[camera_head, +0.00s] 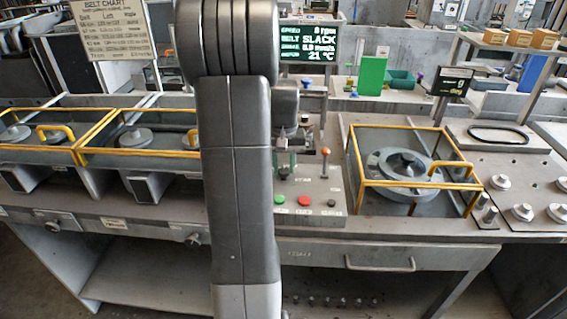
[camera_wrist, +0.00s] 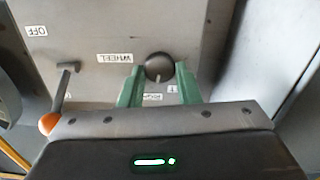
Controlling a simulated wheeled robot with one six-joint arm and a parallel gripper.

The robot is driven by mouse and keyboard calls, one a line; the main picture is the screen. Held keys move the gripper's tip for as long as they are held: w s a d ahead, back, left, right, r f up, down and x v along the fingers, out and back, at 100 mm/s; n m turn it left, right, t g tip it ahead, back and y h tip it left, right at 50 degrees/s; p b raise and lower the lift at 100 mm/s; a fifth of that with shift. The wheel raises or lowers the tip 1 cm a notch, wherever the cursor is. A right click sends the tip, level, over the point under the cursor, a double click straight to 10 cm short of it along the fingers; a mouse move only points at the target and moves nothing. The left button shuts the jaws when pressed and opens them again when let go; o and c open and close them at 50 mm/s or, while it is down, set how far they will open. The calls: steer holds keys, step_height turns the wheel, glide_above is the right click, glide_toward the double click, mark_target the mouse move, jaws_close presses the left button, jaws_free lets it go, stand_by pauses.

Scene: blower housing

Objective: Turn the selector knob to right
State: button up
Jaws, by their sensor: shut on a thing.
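The selector knob (camera_wrist: 159,64) is a round, dark knob on the grey control panel (camera_wrist: 90,22). In the wrist view it sits between the green fingers of my gripper (camera_wrist: 157,74), which is shut on it. A "WHEEL" label (camera_wrist: 115,58) lies to its left. Other labels near the fingers are partly covered. In the head view my gripper (camera_head: 285,168) reaches down over the rear of the panel, and I cannot make out the knob there. The pointer direction of the knob is hard to tell.
An orange-tipped lever (camera_head: 325,152) stands right of my gripper. Green (camera_head: 279,199), red (camera_head: 305,201) and black (camera_head: 331,202) buttons are at the panel's front. A yellow-framed guard (camera_head: 405,128) is to the right. A display (camera_head: 308,44) reads "BELT SLACK".

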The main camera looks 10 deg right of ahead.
mark_target(284, 169)
steer(key=shift+m, duration=0.6)
steer(key=o, duration=1)
step_height(284, 169, up, 14)
steer(key=shift+f, duration=0.1)
step_height(284, 169, down, 14)
stand_by(0.7)
